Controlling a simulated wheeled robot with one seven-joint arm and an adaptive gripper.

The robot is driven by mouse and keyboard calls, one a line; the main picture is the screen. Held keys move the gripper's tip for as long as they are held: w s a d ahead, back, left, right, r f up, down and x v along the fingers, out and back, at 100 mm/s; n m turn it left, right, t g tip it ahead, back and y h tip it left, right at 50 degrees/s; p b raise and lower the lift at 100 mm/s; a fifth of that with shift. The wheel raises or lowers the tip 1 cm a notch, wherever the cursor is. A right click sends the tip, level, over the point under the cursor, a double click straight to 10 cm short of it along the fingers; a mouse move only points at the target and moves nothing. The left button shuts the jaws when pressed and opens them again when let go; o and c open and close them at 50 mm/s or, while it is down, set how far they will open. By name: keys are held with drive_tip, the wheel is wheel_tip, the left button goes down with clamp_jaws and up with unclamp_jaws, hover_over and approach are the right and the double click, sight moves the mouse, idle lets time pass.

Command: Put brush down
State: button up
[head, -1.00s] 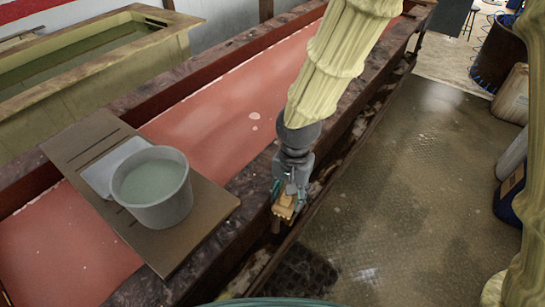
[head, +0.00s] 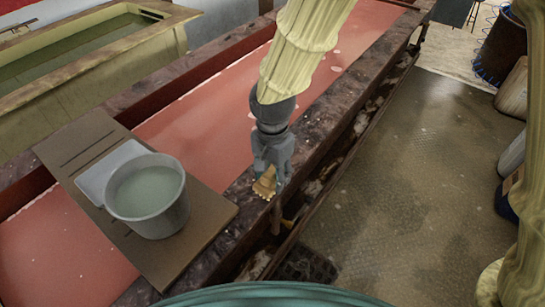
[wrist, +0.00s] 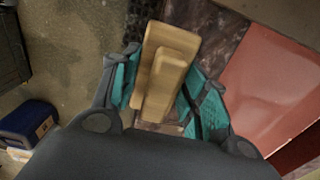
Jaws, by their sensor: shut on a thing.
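My gripper (head: 268,178) is shut on the brush (head: 264,187), a pale wooden block. It holds the brush over the dark front rim (head: 232,228) of the long trough with red liquid. In the wrist view the brush (wrist: 158,85) sits between the two teal-padded fingers of my gripper (wrist: 160,92). I cannot tell from these frames whether the brush touches the rim. Its bristles are not visible.
A brown board (head: 150,258) lies across the trough to the left. On it stand a grey bucket of pale liquid (head: 147,200) and a flat grey piece (head: 100,177). Red liquid (head: 205,115) fills the trough. The floor (head: 410,190) on the right is largely clear.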

drive_tip(key=w, duration=0.2)
drive_tip(key=w+p, duration=0.1)
drive_tip(key=w, duration=0.2)
drive_tip(key=w+p, duration=0.1)
drive_tip(key=w, duration=0.2)
drive_tip(key=shift+f, duration=0.3)
drive_tip(key=shift+f+p, duration=0.9)
drive_tip(key=shift+f, duration=0.9)
drive_tip(key=shift+f, duration=0.2)
drive_tip(key=o, duration=0.9)
drive_tip(key=shift+r, duration=0.1)
wheel_tip(320, 180, up, 12)
drive_tip(key=b, duration=0.2)
drive_tip(key=shift+r+b, duration=0.1)
drive_tip(key=shift+b, duration=0.2)
